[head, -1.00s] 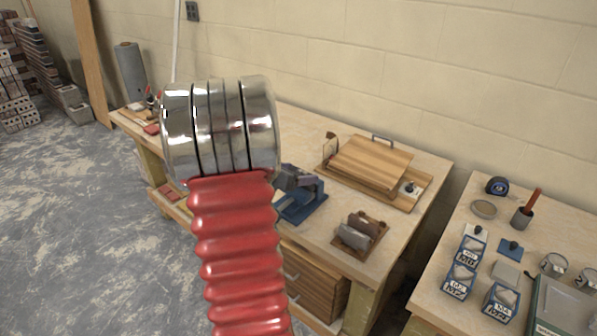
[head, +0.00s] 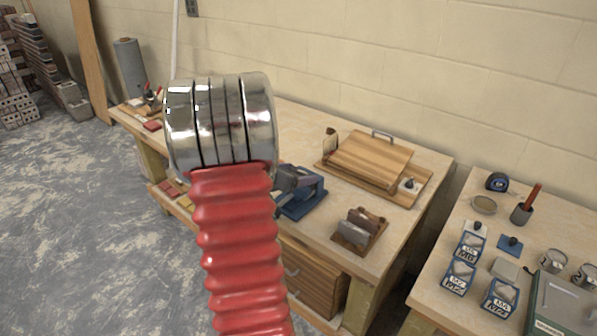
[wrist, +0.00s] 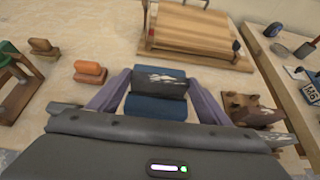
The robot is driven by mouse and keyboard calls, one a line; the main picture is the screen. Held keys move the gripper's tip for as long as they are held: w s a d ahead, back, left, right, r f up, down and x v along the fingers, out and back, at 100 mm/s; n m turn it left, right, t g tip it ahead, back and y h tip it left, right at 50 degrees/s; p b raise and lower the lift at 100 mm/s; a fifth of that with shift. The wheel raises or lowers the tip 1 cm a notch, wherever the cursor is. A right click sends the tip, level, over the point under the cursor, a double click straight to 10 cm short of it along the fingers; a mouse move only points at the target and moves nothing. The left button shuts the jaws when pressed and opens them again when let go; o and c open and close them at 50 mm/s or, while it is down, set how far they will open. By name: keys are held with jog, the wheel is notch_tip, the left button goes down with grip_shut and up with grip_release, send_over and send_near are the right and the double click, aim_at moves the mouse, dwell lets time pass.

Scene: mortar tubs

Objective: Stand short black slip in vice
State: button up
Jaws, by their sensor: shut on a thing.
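My gripper (wrist: 157,82) shows in the wrist view as two grey-purple fingers coming in from both sides. It is shut on a dark block with a pale worn patch, which looks like the short black slip (wrist: 158,85). Blue surfaces show just below the block, between the fingers. In the head view the vice (head: 303,197) has a blue base and dark grey jaws and stands on the bench, partly hidden behind my red arm. The gripper and slip are not clear in the head view. I cannot tell whether the slip touches the vice.
A wooden rack with stone slips (head: 358,230) stands right of the vice. A wooden press with a handle (head: 372,160) lies behind. Orange blocks (wrist: 90,73) sit left in the wrist view. Blue boxes (head: 460,276) and tins stand on the right bench.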

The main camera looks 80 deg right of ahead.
jog(key=o, duration=1.3)
jog(key=shift+c, duration=0.2)
jog(key=shift+o, duration=0.9)
notch_tip(320, 180, up, 7)
dwell(0.5)
